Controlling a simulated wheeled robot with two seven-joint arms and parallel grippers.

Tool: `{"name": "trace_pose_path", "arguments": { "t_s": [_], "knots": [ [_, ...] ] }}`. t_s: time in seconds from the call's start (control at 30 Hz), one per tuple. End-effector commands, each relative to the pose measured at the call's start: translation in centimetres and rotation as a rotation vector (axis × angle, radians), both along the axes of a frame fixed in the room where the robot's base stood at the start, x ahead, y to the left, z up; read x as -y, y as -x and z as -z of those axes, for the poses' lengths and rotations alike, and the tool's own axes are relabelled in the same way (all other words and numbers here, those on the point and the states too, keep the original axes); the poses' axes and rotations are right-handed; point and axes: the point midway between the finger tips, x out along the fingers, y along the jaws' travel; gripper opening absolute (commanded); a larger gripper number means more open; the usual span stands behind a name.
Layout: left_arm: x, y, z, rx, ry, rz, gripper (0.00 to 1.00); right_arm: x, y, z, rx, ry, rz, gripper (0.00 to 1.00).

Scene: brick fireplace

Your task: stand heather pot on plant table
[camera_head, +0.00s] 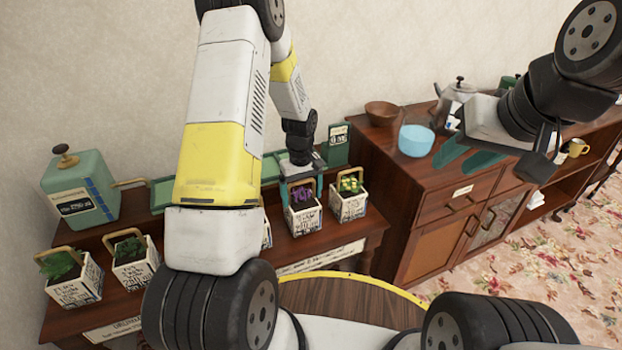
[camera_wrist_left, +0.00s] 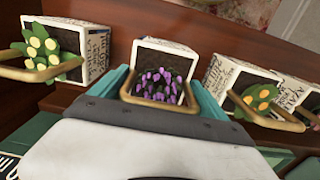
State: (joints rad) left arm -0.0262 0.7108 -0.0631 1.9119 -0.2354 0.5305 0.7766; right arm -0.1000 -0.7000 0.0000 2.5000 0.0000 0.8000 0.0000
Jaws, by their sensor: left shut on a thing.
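The heather pot (camera_head: 304,217), a white lettered square pot with purple flowers and a wooden hoop handle, is between the teal fingers of my left gripper (camera_head: 302,188). In the left wrist view the heather pot (camera_wrist_left: 163,60) sits between the fingers, which are shut on it. It is over the right part of the dark wooden plant table (camera_head: 368,240); I cannot tell whether its base touches the top. My right gripper (camera_head: 468,157) is open, its teal fingers apart, in front of the cabinet at the upper right.
A yellow-flowered pot (camera_head: 349,198) stands close right of the heather. Two green-leaved pots (camera_head: 76,287) (camera_head: 135,270) stand at the left; another is mostly hidden behind my left arm. A green canister (camera_head: 80,190) is at the back left. A cabinet (camera_head: 440,220) with a blue bowl (camera_head: 416,140) adjoins.

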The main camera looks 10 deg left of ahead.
Motion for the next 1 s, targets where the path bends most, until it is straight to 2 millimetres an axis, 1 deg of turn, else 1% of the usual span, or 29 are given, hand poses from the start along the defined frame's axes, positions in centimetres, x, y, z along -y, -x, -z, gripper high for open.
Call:
{"name": "trace_pose_path", "arguments": {
  "t_s": [0.07, 0.4, 0.43, 0.47, 0.5, 0.77, 0.87, 1.0],
  "knots": [
    [0.0, -0.1, 0.5, 0.001, 0.000, 0.000, 0.13, 0.0, 0.0, 0.0, 0.000, 0.000, 0.000, 0.36],
    [0.0, -0.1, 0.8, 0.002, 0.000, 0.000, 0.13, 0.0, 0.0, 0.0, 0.000, 0.000, 0.000, 0.36],
    [0.0, 0.0, 0.8, 0.001, 0.000, 0.000, 0.92, 0.0, 0.0, 0.0, 0.000, 0.000, 0.000, 0.36],
    [0.0, 0.0, 0.8, 0.001, 0.000, 0.000, 0.98, 0.0, 0.0, 0.0, 0.000, 0.000, 0.000, 0.36],
    [0.0, 0.0, 0.8, 0.001, 0.000, 0.000, 1.00, 0.0, 0.0, 0.0, 0.000, 0.000, 0.000, 0.36],
    [0.0, 0.0, 0.5, 0.002, 0.000, 0.000, 1.00, 0.0, 0.0, 0.0, 0.000, 0.000, 0.000, 0.36],
    [0.0, -0.2, -0.5, 0.006, 0.000, 0.000, 1.00, 0.0, 0.0, 0.0, 0.000, 0.000, 0.000, 0.36],
    [0.0, -0.1, -3.1, 0.007, 0.000, 0.000, 1.00, 0.0, 0.0, 0.0, 0.000, 0.000, 0.000, 0.36]
  ]
}}
